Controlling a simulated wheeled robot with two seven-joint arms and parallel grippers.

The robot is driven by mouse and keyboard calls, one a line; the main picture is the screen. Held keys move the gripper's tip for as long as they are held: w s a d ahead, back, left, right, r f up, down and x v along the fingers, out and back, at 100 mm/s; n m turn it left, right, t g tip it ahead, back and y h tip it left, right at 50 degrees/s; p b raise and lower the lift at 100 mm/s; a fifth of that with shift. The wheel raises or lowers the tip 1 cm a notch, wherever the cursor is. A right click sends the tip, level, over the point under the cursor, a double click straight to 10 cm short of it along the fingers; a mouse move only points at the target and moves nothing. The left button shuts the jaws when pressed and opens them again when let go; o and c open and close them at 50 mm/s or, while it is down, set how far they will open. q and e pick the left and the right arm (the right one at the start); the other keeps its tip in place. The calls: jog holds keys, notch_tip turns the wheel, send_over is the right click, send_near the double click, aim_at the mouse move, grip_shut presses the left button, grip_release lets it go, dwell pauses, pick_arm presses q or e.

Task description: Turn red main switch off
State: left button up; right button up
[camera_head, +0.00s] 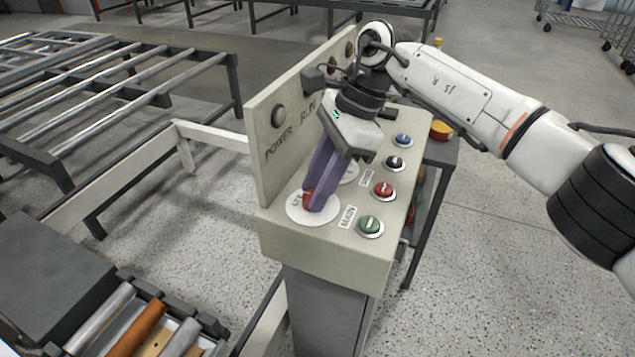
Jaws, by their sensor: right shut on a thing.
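The red main switch (309,198) sits on a round white plate (299,214) at the front left of the control box top (335,245), beside a label reading MAIN. My right gripper (314,200) reaches down from the upper right, and its purple fingers are shut on the red switch. The fingers hide most of the switch, so its exact setting cannot be told. My left gripper is not in view.
Green (370,225), red (384,189), black (394,163) and blue (403,140) buttons line the box's right side. An upright panel (268,150) marked POWER and RUN stands behind. Roller conveyors (140,85) lie left. Open floor (500,270) is at right.

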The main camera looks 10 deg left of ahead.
jog(key=o, duration=1.1)
jog(key=shift+c, duration=0.2)
jog(key=v, duration=1)
jog(key=shift+r, duration=0.2)
